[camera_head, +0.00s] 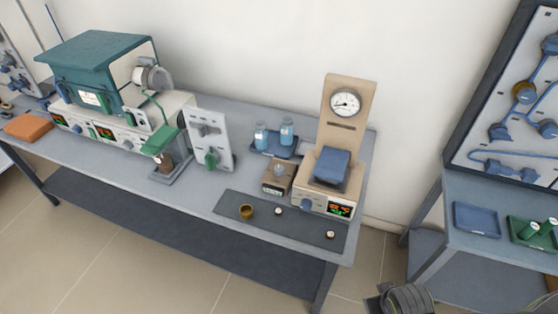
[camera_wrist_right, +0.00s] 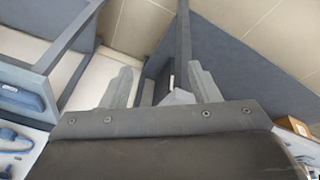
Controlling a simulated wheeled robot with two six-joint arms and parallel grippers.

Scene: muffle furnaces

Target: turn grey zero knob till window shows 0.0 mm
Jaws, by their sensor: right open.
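A small brown box (camera_head: 277,178) stands on the bench beside the beige instrument, with a pale greyish knob (camera_head: 279,170) on top. It has a small window (camera_head: 271,190) on its front, too small to read. The beige instrument (camera_head: 340,165) carries a round white dial gauge (camera_head: 345,102), a blue block (camera_head: 331,166), a blue front knob (camera_head: 306,204) and a lit display (camera_head: 340,210). My right gripper (camera_wrist_right: 160,86) is open and empty in the wrist view, apart from the knob and pointing at table legs and floor. My left gripper is not in view.
A dark mat (camera_head: 290,224) with a brass cup (camera_head: 246,211) and two small pale-topped pieces lies before the box. A blue tray (camera_head: 278,150) with bottles stands behind. A teal furnace (camera_head: 95,75) is at left. A side table (camera_head: 500,250) is at right, across a floor gap.

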